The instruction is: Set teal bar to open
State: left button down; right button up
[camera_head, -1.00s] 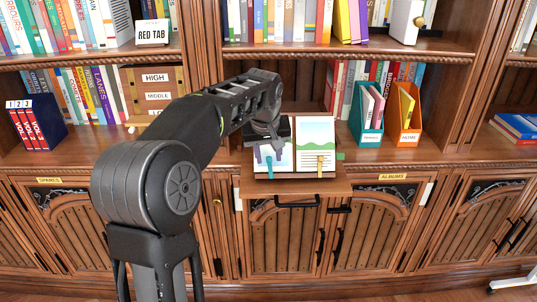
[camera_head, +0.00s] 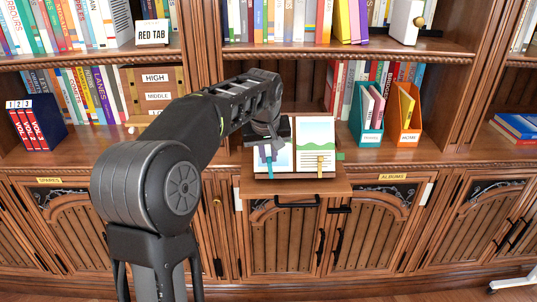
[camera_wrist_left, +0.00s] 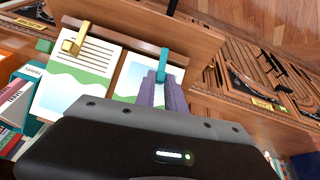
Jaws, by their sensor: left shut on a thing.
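The teal bar (camera_wrist_left: 163,62) shows in the left wrist view as a small upright piece at the edge of a picture page (camera_wrist_left: 133,75). In the head view a little of it (camera_head: 268,160) shows at my gripper. My left gripper (camera_wrist_left: 161,80) has its purple-grey fingers shut on the teal bar; the fingers hide part of it. In the head view my left gripper (camera_head: 266,152) is over the left page of the open book on the stand. My right gripper is in neither view.
A yellow bar (camera_wrist_left: 75,38) lies on the neighbouring page, which also shows in the head view (camera_head: 315,140). A pull-out wooden board (camera_head: 300,190) is below the pages. Teal (camera_head: 368,115) and orange (camera_head: 406,115) file holders stand to the right.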

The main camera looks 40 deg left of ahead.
aim_at(256, 177)
pick_arm(q)
jog(key=shift+s+a, duration=0.1)
jog(key=shift+a, duration=0.05)
jog(key=s+n+t+h+b, duration=0.1)
jog(key=n+b, duration=0.1)
jog(key=s+a+f+n+t+b, duration=0.1)
jog(key=b, duration=0.1)
jog(key=shift+a+f+n+h, duration=0.1)
jog(key=shift+a+n+h, duration=0.2)
jog(key=shift+n+h, duration=0.1)
jog(key=s+f+n+t+b, duration=0.1)
jog(key=n+b, duration=0.1)
jog(key=b, duration=0.1)
jog(key=s+f+n+t+b, duration=0.1)
jog(key=n+t+b, duration=0.1)
jog(key=b, duration=0.1)
jog(key=s+f+n+t+h+b, duration=0.1)
jog(key=n+b, duration=0.1)
jog(key=b, duration=0.1)
jog(key=shift+a+n, duration=0.3)
jog(key=shift+a, duration=0.1)
jog(key=shift+s+d+f+n+t+b, duration=0.1)
jog(key=shift+s+f+n+t+b, duration=0.1)
jog(key=shift+n+t+b, duration=0.25)
jog(key=shift+s+f+n+t+b, duration=0.15)
jog(key=shift+n+t+b, duration=0.2)
jog(key=shift+n+b, duration=0.2)
jog(key=shift+s+d+f+n+t+y+b, duration=0.15)
jog(key=shift+n+t+y+b, duration=0.15)
jog(key=shift+n+b, duration=0.25)
